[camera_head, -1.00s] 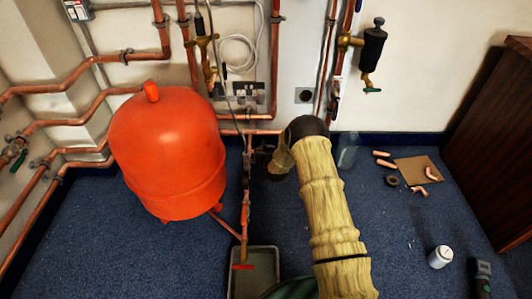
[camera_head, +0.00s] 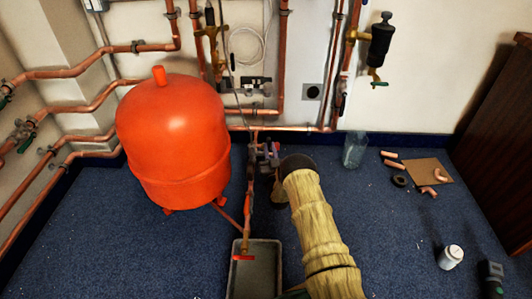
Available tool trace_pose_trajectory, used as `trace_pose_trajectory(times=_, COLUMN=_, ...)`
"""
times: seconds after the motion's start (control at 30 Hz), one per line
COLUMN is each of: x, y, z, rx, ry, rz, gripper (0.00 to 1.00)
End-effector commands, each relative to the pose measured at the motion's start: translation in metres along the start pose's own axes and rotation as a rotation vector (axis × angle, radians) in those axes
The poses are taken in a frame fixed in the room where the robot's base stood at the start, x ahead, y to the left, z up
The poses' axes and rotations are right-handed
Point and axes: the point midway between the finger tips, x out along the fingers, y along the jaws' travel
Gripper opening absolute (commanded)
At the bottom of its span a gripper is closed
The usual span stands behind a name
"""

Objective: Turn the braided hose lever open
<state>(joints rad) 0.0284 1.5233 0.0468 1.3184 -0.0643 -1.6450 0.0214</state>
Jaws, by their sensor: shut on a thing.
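A small valve assembly (camera_head: 265,156) stands on the copper pipe to the right of the red vessel, low near the skirting. A thin grey braided hose (camera_head: 240,105) runs down the wall towards it. My gripper (camera_head: 279,188) shows only in part, just left of and below the dark end of my pale arm, close beside the valve assembly. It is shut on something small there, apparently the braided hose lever. The fingertips and the lever between them are too small and too hidden to make out clearly, so the lever's angle cannot be told.
A large red vessel (camera_head: 180,140) stands to the left. A grey tray (camera_head: 271,275) sits on the floor below the pipe. Blue carpet between is free.

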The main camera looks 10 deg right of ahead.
Motion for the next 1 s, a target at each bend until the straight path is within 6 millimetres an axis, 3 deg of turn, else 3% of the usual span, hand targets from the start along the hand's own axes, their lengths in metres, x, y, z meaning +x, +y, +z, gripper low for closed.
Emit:
trace_pose_trajectory(times=0.57, x=-0.0027, y=0.0008, z=0.0021, rx=-0.009, ry=0.039, rz=-0.005, gripper=0.00)
trace_pose_trajectory(times=0.6, x=-0.0027, y=0.0008, z=0.0022, rx=-0.009, ry=0.039, rz=-0.005, gripper=0.25)
trace_pose_trajectory(times=0.67, x=-0.0025, y=0.0007, z=0.0021, rx=-0.009, ry=0.039, rz=-0.005, gripper=0.36)
trace_pose_trajectory(times=1.0, x=-0.0021, y=0.0010, z=0.0016, rx=-0.009, ry=0.040, rz=-0.004, gripper=0.39)
